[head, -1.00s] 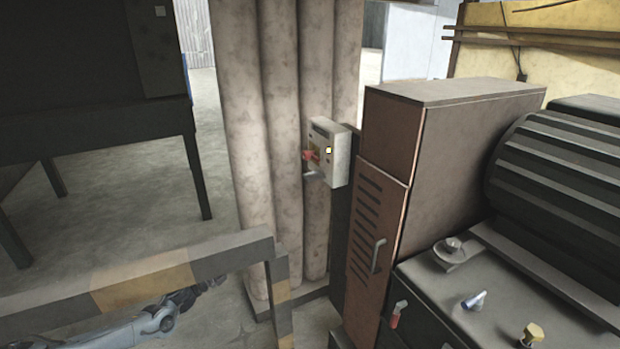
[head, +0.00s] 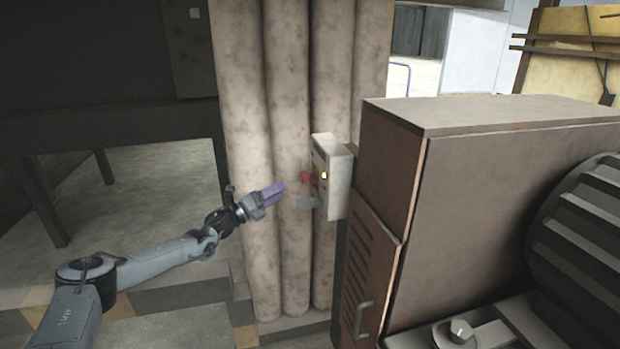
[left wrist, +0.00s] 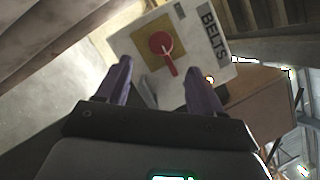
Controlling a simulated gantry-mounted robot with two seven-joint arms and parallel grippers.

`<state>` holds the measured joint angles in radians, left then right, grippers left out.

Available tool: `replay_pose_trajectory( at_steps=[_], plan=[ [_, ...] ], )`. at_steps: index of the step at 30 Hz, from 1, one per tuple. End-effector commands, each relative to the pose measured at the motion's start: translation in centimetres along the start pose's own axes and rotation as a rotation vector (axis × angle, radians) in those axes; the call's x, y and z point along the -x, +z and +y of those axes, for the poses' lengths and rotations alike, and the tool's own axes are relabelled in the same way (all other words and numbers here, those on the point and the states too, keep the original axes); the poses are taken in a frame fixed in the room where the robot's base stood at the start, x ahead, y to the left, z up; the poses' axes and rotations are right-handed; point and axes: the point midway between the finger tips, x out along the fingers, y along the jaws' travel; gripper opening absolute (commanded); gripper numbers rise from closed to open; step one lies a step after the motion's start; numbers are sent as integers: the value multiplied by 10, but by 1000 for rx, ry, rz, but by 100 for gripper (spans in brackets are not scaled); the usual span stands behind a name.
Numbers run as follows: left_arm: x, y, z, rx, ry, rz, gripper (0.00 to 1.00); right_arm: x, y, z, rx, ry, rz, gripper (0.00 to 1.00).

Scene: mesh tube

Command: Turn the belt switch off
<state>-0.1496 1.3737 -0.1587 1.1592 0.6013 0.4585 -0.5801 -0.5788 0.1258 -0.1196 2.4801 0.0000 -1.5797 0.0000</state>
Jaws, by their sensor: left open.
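The belt switch box (head: 338,178) is a pale box mounted beside the large pipes in the head view. In the left wrist view the box (left wrist: 200,38) carries the word "BELTS" and a red switch handle (left wrist: 163,49) on a yellow plate. The red handle also shows in the head view (head: 306,177). My left gripper (head: 277,192) has purple fingers and is left of the box, pointing at it, apart from the handle. In the left wrist view its fingers (left wrist: 160,88) are spread and empty, with the handle seen beyond the gap. My right gripper is not in view.
Tall mottled pipes (head: 287,110) stand behind the gripper and left of the box. A brown cabinet (head: 385,190) stands close on the box's right. A ribbed dark motor (head: 585,230) is at the right. The space left of the box is open.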

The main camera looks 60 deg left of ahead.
Motion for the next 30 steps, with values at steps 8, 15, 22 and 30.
replay_pose_trajectory(
  at_steps=[8, 15, 22, 30],
  plan=[
    [-18, 0, 1, 1, -4, -5, 67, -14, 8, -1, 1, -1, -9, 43],
    [-38, 1, 0, 1, -4, -6, 67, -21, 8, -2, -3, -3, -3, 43],
    [-57, 1, 0, 1, -3, -5, 67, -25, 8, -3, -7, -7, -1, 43],
    [-79, 0, -2, 2, -5, -2, 67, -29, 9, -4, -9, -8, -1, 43]
  ],
)
